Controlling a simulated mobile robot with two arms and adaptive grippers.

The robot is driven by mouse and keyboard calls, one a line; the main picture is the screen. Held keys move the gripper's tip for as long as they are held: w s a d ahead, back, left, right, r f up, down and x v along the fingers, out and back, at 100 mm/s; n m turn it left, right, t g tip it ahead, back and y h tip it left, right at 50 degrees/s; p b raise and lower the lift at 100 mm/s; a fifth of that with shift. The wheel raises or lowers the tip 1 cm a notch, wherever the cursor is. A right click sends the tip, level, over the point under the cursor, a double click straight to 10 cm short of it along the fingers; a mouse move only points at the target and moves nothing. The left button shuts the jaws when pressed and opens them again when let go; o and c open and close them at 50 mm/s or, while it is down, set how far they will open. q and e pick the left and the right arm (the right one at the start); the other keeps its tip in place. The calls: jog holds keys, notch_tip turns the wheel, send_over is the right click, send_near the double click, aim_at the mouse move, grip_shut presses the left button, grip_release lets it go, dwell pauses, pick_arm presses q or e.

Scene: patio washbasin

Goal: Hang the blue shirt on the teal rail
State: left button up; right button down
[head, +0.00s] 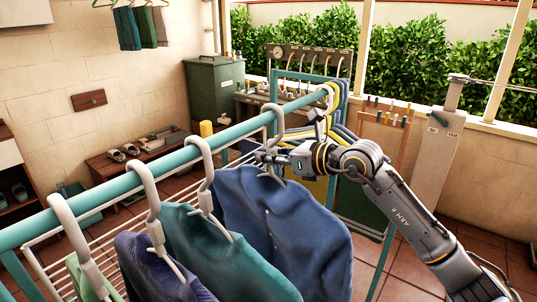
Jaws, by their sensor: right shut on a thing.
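The teal rail (238,131) runs from the lower left up to the upper right. The blue shirt (287,225) hangs on a pale hanger (277,130) at the middle of the rail. The curved top of its hook shows at the rail; I cannot tell whether it bears on the rail. My right gripper (268,160) is shut on this hanger near its neck, just above the shirt's collar. The fingers hide part of the hanger. My left gripper is not in view.
A teal shirt (225,256), a dark purple shirt (158,272) and a green garment (86,280) hang nearer on the rail. Yellow and dark garments (340,140) hang beyond my gripper. A white wire rack (97,240) is below. A green bin (214,88) and shoe bench (128,170) stand behind.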

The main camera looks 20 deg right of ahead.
jog(key=c, duration=1.3)
grip_release()
jog(key=shift+s, duration=0.1)
jog(key=s+d+b, duration=0.4)
jog(key=s, duration=0.1)
jog(key=s+d+b, duration=0.2)
jog(key=s, duration=0.1)
jog(key=shift+s+d+f, duration=0.2)
jog(key=shift+d, duration=0.15)
jog(key=shift+s+d+r+b, duration=0.15)
jog(key=shift+s+d+b, duration=0.2)
jog(key=shift+s+b, duration=0.1)
